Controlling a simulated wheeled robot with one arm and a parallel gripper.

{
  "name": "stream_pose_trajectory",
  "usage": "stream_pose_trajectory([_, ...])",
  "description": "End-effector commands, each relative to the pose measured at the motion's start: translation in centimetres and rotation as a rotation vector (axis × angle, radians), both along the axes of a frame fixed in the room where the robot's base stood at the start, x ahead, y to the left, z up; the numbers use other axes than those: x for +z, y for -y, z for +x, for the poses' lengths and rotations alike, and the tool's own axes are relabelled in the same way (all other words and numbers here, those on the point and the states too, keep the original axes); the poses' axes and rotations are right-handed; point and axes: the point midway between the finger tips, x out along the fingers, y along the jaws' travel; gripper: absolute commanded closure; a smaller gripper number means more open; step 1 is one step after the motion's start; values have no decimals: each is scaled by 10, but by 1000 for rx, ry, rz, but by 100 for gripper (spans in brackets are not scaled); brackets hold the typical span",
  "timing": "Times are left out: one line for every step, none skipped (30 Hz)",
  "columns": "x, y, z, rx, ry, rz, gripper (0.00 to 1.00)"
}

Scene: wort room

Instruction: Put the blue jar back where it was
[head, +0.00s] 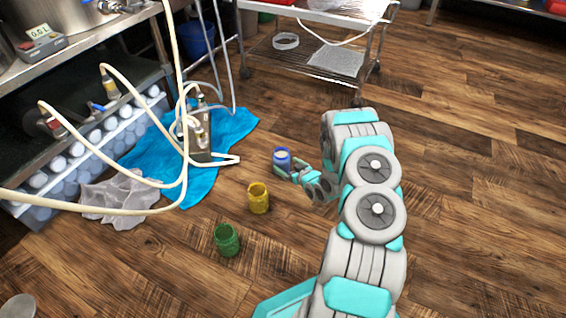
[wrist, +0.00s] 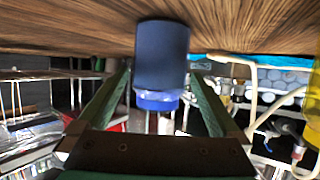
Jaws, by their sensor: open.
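The blue jar (head: 282,160) stands upright on the wood floor, right of the blue cloth. My gripper (head: 296,174) is low at the floor, just right of and in front of the jar, with its jaws open. In the wrist view, which looks upside down, the blue jar (wrist: 162,55) sits between the two spread fingers of my gripper (wrist: 162,85). I cannot tell whether either finger touches the jar.
A yellow jar (head: 258,198) and a green jar (head: 227,240) stand nearer, to the left. A blue cloth (head: 215,140) holds a metal pump with hoses (head: 197,135). A wheeled metal rack (head: 300,60) is behind. The floor at right is clear.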

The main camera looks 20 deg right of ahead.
Motion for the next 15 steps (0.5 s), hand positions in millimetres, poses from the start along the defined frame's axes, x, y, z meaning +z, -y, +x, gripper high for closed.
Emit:
stream_pose_trajectory([5,2,-11,-3,-3,2,0])
stream_pose_trajectory([7,3,-17,-5,-5,3,0])
stream_pose_trajectory([9,4,-25,-3,-6,2,0])
stream_pose_trajectory([12,4,-30,-3,-5,1,0])
stream_pose_trajectory([15,5,-34,-2,-3,0,0])
stream_pose_trajectory([18,6,-40,-4,-1,1,0])
stream_pose_trajectory([20,6,-45,-4,-1,1,0])
stream_pose_trajectory([21,7,-49,-4,-2,1,0])
stream_pose_trajectory([22,7,-54,-3,-3,2,0])
stream_pose_trajectory([23,7,-57,-3,-3,1,0])
stream_pose_trajectory([24,7,-59,-2,-3,1,0])
stream_pose_trajectory([25,7,-62,-2,-3,1,0])
stream_pose_trajectory([26,8,-64,-1,-3,0,0])
stream_pose_trajectory([27,8,-65,-1,-4,-1,0])
stream_pose_trajectory([28,8,-65,0,-7,-5,0])
